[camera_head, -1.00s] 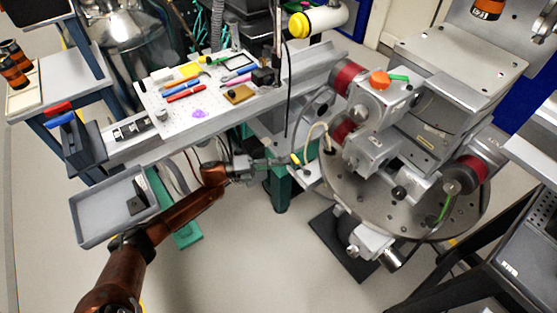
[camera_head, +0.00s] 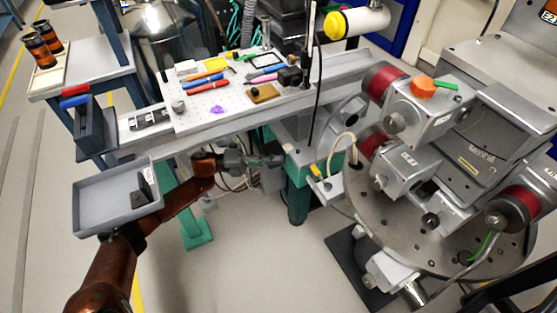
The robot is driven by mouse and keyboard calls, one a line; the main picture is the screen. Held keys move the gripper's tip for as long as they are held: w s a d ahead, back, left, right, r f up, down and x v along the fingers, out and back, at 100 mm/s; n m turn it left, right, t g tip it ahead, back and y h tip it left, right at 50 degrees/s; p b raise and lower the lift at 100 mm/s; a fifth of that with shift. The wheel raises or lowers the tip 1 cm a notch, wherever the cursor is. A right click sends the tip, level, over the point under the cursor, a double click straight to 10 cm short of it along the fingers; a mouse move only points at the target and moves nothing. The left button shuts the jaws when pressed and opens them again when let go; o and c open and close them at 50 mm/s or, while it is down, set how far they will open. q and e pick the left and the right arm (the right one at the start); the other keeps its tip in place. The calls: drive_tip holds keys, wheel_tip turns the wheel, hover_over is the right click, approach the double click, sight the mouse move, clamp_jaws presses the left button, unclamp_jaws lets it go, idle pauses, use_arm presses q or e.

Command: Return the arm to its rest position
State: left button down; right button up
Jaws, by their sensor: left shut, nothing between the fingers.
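My left arm (camera_head: 180,206) is reddish brown and comes in from the lower left, reaching up past the grey tray. My left gripper (camera_head: 276,160) is grey, shut and empty. It points right, in front of the long bench's near edge and left of the round stage. My right arm and gripper are not in view.
A grey tray (camera_head: 100,223) with a small dark block (camera_head: 147,183) lies close to my left arm. A white perforated board (camera_head: 190,123) holds pens and small parts. The round metal stage (camera_head: 400,245) with red-ringed motors stands at right. Floor is clear below the gripper.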

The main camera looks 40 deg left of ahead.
use_arm(q)
drive_tip(key=shift+a, duration=0.4)
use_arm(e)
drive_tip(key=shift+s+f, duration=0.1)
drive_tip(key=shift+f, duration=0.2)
